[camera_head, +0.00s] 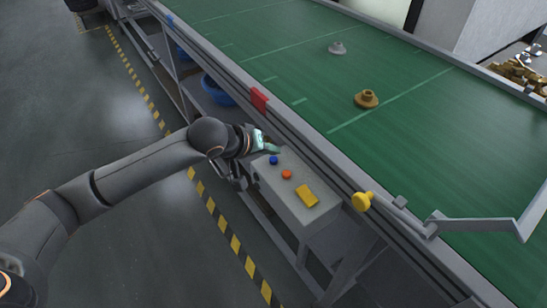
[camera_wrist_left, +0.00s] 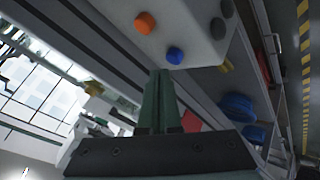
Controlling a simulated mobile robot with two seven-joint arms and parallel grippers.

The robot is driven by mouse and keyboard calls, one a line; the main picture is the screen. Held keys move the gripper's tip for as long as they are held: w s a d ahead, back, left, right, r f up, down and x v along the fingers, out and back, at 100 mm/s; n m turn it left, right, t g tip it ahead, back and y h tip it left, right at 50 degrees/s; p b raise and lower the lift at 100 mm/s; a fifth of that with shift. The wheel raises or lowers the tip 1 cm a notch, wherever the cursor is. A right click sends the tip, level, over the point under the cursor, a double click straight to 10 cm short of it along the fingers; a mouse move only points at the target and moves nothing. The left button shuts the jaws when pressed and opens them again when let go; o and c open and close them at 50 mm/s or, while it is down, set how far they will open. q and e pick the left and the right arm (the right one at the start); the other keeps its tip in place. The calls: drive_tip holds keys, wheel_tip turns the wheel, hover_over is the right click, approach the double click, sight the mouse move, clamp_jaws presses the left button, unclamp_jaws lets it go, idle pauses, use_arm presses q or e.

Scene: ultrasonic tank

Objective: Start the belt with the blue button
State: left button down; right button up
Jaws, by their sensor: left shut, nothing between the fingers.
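The blue button (camera_head: 273,160) is on top of a grey control box (camera_head: 311,214) at the side of the green belt (camera_head: 420,130). An orange button (camera_head: 287,174) and a yellow part (camera_head: 307,195) sit on the same box. My left gripper (camera_head: 272,148) is shut and empty, just beyond the blue button, toward the belt. In the left wrist view the shut fingers (camera_wrist_left: 159,75) point at the box edge close to the blue button (camera_wrist_left: 175,55); I cannot tell whether they touch. The orange button (camera_wrist_left: 145,22) also shows there. My right gripper is not in view.
A red block (camera_head: 259,99) and a yellow knob (camera_head: 362,201) are on the belt's near rail. A brown flanged part (camera_head: 366,98) and a grey one (camera_head: 337,47) lie on the belt. A grey bar (camera_head: 480,226) reaches over the belt. Blue bins (camera_head: 218,91) stand underneath.

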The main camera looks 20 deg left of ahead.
use_arm(q)
drive_tip(key=shift+f, duration=0.2)
idle(0.6)
drive_tip(key=shift+f, duration=0.25)
